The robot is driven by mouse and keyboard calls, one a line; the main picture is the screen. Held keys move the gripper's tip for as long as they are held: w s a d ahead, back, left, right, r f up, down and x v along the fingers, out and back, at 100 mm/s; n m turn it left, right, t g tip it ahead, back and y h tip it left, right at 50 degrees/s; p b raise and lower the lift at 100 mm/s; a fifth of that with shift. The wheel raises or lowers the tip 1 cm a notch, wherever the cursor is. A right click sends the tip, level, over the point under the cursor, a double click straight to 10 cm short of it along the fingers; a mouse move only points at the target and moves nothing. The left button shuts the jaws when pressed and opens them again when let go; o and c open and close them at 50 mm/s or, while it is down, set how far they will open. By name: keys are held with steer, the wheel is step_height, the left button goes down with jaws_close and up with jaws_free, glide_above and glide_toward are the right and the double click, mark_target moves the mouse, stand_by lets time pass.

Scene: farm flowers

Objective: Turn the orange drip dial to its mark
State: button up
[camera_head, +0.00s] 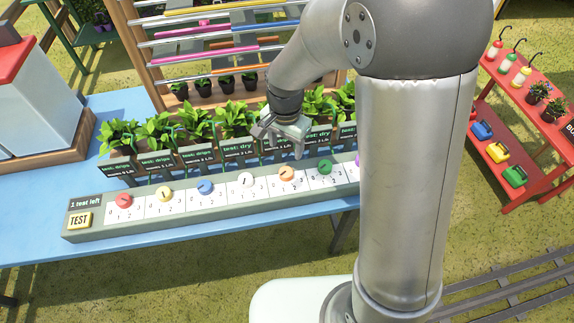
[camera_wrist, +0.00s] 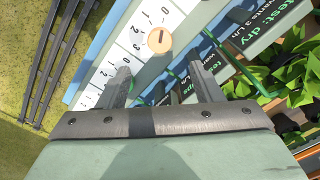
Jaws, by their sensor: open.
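The orange drip dial (camera_head: 286,174) sits in a row of coloured dials on a long grey-green panel (camera_head: 150,225), with a white scale numbered 0 to 3 around it. In the wrist view, a tan-orange round dial (camera_wrist: 159,40) with a dark line across its face lies beyond the fingers; it appears to be the same one. Which number its line points to is not clear. My gripper (camera_head: 285,140) is above and behind the orange dial. In the wrist view, my gripper (camera_wrist: 160,82) is open and empty, its fingers apart and not touching the dial.
Red (camera_head: 124,201), yellow (camera_head: 164,194), blue (camera_head: 205,187), white (camera_head: 246,180) and green (camera_head: 325,167) dials share the panel. Dark test signs (camera_head: 238,149) and potted plants (camera_head: 195,124) stand close behind. A yellow TEST button (camera_head: 79,220) is at the left end, below a "1 test left" display.

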mark_target(286, 171)
step_height(286, 171, down, 11)
steer(key=shift+f+p, duration=0.15)
steer(key=shift+p, duration=0.45)
steer(key=c, duration=1)
